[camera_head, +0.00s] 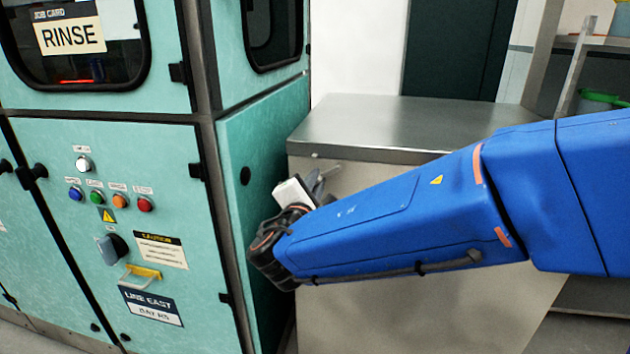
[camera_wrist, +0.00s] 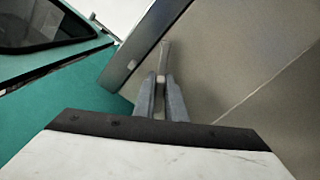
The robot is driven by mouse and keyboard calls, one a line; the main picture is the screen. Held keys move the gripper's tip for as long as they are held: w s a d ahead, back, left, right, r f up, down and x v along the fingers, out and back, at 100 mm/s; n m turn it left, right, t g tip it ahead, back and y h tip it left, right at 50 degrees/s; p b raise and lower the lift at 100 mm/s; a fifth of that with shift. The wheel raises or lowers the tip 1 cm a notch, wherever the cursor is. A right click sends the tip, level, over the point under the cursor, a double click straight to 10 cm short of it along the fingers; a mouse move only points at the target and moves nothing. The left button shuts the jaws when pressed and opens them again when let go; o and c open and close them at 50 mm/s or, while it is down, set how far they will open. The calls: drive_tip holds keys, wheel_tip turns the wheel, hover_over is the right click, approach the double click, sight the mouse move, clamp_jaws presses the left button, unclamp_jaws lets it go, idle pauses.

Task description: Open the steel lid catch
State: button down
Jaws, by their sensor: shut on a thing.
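The steel lid catch (camera_wrist: 165,55) shows in the wrist view as a thin grey bar on the front face of the steel cabinet, just below its top edge. My gripper (camera_wrist: 161,82) is shut on it, with a finger on each side. The bar's far end sticks out beyond the fingertips; the part between the fingers is mostly hidden. In the head view my gripper (camera_head: 318,178) is at the cabinet's upper left front. The catch is too small there to make out clearly.
The steel cabinet top (camera_head: 400,122) is bare. The teal machine (camera_head: 110,220), with buttons, a rotary switch (camera_head: 113,248) and a "RINSE" card (camera_head: 70,35), stands close on the left. A shelf (camera_head: 595,42) with a green item is at the back right.

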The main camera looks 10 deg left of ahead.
drive_tip(key=shift+d+f+m, duration=0.1)
drive_tip(key=shift+f+m, duration=0.05)
drive_tip(key=shift+m, duration=0.95)
drive_tip(key=shift+f+m, duration=0.1)
drive_tip(key=shift+m, duration=1)
drive_tip(key=c, duration=1.8)
unclamp_jaws()
drive_tip(key=s, duration=1.7)
drive_tip(key=shift+s, duration=0.25)
drive_tip(key=shift+c, duration=0.6)
